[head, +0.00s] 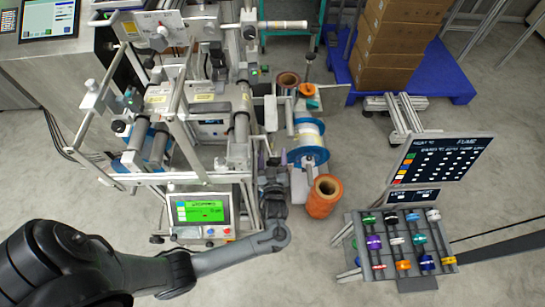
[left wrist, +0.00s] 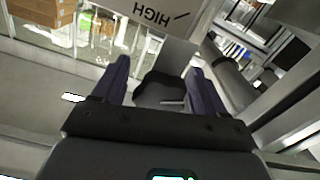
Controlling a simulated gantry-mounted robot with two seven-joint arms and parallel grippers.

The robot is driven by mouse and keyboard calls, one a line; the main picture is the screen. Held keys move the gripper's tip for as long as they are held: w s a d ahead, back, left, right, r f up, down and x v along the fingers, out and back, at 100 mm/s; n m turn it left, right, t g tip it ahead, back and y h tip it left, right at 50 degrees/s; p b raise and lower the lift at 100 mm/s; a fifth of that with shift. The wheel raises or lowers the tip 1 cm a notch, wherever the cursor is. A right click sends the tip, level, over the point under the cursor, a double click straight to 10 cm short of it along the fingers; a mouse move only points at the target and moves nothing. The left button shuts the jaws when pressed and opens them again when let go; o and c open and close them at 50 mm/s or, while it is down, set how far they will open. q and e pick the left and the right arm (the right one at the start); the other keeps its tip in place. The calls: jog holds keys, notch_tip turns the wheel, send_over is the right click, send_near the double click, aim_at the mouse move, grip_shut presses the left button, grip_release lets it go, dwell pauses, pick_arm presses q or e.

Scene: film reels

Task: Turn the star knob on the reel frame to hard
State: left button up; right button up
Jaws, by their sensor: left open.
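A dark star knob (left wrist: 158,88) shows in the left wrist view, between the two dark purple fingers of my left gripper (left wrist: 160,70). The fingers are spread, one on each side of the knob, with visible gaps. A thin pale line shows on the knob's near side. Behind it a pale plate (left wrist: 150,14) bears the word HIGH, upside down, with a tick mark; no "hard" mark is readable. In the head view my left gripper (head: 273,163) is at the right side of the reel machine (head: 190,130), and the knob cannot be made out there. My right gripper is not in view.
A blue-flanged reel (head: 308,140) and an orange roll (head: 323,197) are close to the gripper's right. A rack of coloured spools (head: 392,255) stands further right. Open floor lies between.

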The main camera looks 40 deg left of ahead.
pick_arm(q)
jog(key=c, duration=1)
jog(key=m+p, duration=0.2)
jog(key=shift+r+m, duration=0.25)
jog(key=shift+m, duration=0.05)
jog(key=shift+c, duration=0.2)
jog(key=shift+d+f+m+p, duration=0.15)
jog(key=shift+m+p, duration=0.45)
jog(key=shift+m, duration=0.3)
jog(key=o, duration=1)
jog(key=shift+o, duration=0.2)
